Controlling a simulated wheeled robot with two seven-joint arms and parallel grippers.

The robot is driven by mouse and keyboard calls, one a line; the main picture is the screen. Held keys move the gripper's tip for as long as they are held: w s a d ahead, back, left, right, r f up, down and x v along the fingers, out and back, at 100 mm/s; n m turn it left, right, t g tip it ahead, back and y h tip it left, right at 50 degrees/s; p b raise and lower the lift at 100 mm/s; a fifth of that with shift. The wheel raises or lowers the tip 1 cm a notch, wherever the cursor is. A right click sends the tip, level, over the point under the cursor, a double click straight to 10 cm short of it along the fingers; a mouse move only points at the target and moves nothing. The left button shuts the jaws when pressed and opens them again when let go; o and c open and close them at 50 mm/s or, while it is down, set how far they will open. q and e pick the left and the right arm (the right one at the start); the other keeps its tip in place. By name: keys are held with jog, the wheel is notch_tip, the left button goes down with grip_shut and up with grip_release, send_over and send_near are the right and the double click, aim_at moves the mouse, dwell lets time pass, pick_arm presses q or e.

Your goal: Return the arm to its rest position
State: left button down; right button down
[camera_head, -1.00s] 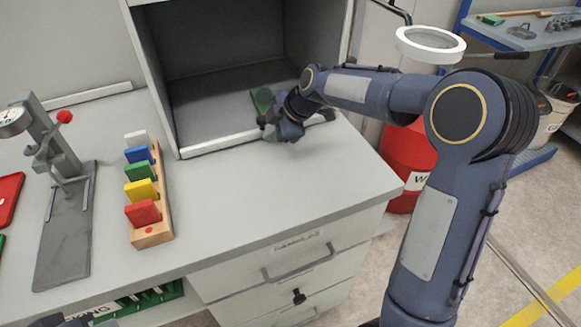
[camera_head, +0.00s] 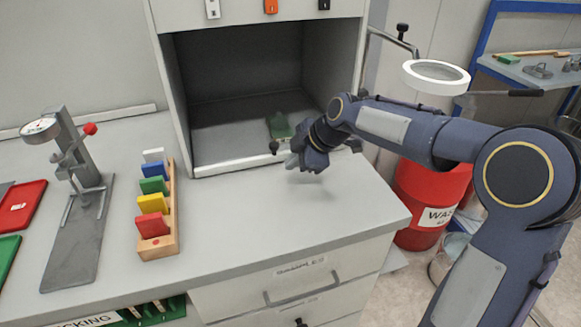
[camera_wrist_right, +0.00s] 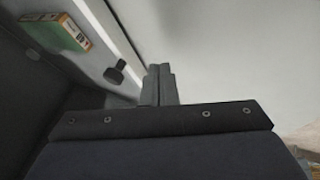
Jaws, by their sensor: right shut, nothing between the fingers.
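My right arm reaches in from the right in the head view. My right gripper (camera_head: 292,163) is above the counter, just in front of the open cabinet's lower edge. Its fingers also show in the right wrist view (camera_wrist_right: 160,84), closed together with nothing between them. A green object (camera_head: 279,126) lies on the cabinet floor behind the gripper. In the right wrist view a green and orange labelled box (camera_wrist_right: 66,33) shows inside the cabinet. My left gripper is not in view.
The open cabinet (camera_head: 240,167) stands at the back of the counter (camera_head: 290,220). A wooden rack (camera_head: 160,248) of coloured blocks and a gauge stand (camera_head: 72,240) are on the left. A red drum (camera_head: 428,185) and a ring lamp (camera_head: 436,75) are on the right.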

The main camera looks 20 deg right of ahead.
jog(key=s+d+r+m+p, duration=0.2)
jog(key=s+r+m, duration=0.2)
jog(key=s, duration=0.5)
jog(key=s+d+r+m+p, duration=0.2)
jog(key=s+d+r+m, duration=0.15)
jog(key=s, duration=0.45)
jog(key=s+a+f+m+p, duration=0.1)
jog(key=s+f+m, duration=0.1)
jog(key=s+m, duration=0.3)
jog(key=s+a+f+m+h+p, duration=0.1)
jog(key=s+f+m+p, duration=0.1)
jog(key=s+m, duration=0.4)
jog(key=s, duration=0.4)
jog(key=shift+s+a+f, duration=0.2)
jog(key=shift+f, duration=0.1)
